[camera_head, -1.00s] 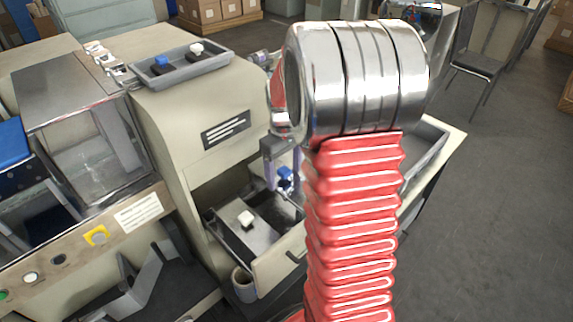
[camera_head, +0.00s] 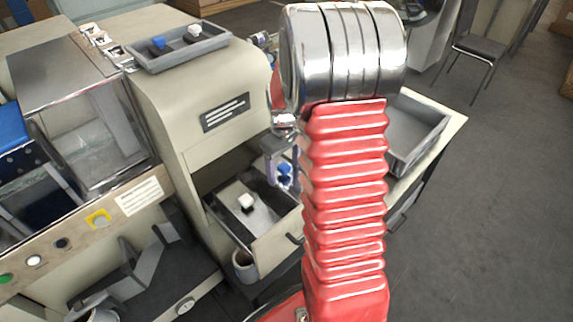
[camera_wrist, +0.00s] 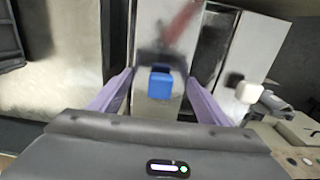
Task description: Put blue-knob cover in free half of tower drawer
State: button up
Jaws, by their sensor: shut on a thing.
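The blue-knob cover shows its blue knob (camera_head: 285,170) between my gripper's purple fingers (camera_head: 283,162), and the knob also shows in the wrist view (camera_wrist: 160,85). My gripper is shut on this cover, over the far right part of the open tower drawer (camera_head: 273,238). In the drawer's left part lies a cover with a white knob (camera_head: 246,201), which is to the right in the wrist view (camera_wrist: 249,92). How far the held cover is above the drawer floor, I cannot tell. My red arm hides part of the drawer's right side.
A grey tray (camera_head: 215,49) on top of the tower holds a blue-knobbed and a white-knobbed piece. Another grey tray (camera_head: 440,128) stands behind my arm to the right. A clear-sided metal box (camera_head: 85,120) is at left.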

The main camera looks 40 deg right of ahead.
jog(key=shift+f, duration=0.85)
dwell(0.8)
jog(key=o, duration=2.2)
notch_tip(320, 180, up, 14)
jog(key=shift+f, duration=0.15)
jog(key=shift+w, duration=0.1)
